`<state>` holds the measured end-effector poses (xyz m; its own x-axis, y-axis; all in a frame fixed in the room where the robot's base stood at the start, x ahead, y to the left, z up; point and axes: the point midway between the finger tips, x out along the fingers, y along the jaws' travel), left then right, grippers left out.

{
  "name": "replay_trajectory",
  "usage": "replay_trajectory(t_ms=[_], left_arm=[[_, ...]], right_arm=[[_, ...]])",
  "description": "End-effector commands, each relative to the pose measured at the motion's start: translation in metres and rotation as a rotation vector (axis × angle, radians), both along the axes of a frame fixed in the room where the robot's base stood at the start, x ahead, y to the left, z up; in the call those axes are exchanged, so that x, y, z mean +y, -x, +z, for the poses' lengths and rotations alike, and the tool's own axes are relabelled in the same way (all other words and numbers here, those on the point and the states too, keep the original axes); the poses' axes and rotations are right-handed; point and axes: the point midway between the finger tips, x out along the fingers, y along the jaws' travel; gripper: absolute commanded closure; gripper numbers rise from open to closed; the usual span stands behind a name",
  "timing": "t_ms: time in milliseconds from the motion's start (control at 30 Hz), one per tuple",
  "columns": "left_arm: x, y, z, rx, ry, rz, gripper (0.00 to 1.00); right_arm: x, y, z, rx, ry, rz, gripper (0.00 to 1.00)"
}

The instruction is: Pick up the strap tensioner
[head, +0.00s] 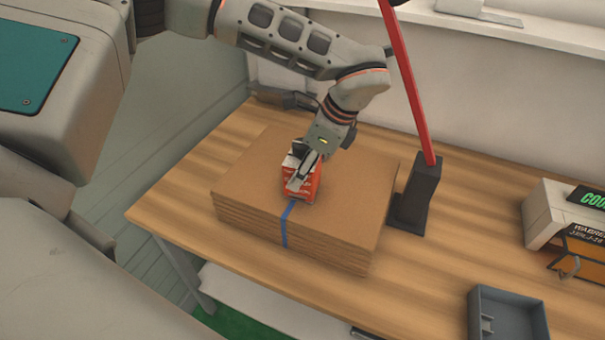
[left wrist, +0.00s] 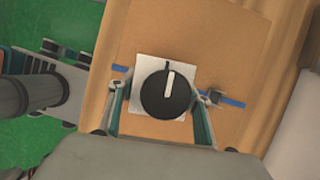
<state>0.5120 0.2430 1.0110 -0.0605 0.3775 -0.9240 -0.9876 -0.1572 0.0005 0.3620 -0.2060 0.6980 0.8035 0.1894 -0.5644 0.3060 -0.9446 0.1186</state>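The strap tensioner (head: 313,187) is a red box with a pale top, upright on a stack of flat cardboard (head: 250,176) on the wooden table. In the left wrist view its square white top and black knob with a white mark (left wrist: 168,94) sit between the fingers. A blue strap (head: 288,222) runs from it over the stack's front edge. My left gripper (head: 300,178) is lowered over the tensioner, its fingers apart on two opposite sides, also in the left wrist view (left wrist: 166,88). Whether the fingers touch its sides cannot be told. My right gripper is out of view.
A dark post with a red bar (head: 416,190) stands right of the stack. A grey tray (head: 507,312) and a light-coloured device with a green-lettered display (head: 545,215) are at the right. A dark object (head: 285,98) lies behind the stack.

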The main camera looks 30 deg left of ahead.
Motion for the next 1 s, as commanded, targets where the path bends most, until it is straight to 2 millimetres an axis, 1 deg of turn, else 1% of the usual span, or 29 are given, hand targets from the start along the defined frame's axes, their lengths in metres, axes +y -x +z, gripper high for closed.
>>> replay_trajectory(t_ms=[33, 100, 333, 467, 567, 667, 1000], left_arm=[[0.0, 0.0, 0.0, 0.0, 0.0, 0.0, 0.84], [0.0, -0.001, 0.001, -0.002, 0.0, 0.001, 0.98], [0.0, -0.001, 0.002, -0.003, 0.001, 0.001, 0.98], [0.0, -0.001, 0.01, -0.004, 0.0, 0.002, 0.98], [0.0, -0.002, 0.023, -0.007, 0.001, 0.0, 0.98], [0.0, -0.002, 0.043, -0.007, 0.001, 0.001, 0.98], [0.0, -0.002, 0.13, -0.009, 0.001, 0.003, 0.98]], right_arm=[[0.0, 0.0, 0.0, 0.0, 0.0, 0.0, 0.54], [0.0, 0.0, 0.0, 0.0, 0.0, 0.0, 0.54], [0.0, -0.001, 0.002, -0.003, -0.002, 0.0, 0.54], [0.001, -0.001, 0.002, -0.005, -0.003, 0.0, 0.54], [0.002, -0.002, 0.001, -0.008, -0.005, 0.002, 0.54], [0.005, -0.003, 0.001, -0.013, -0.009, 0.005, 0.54], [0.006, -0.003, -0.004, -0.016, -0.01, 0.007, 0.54]])
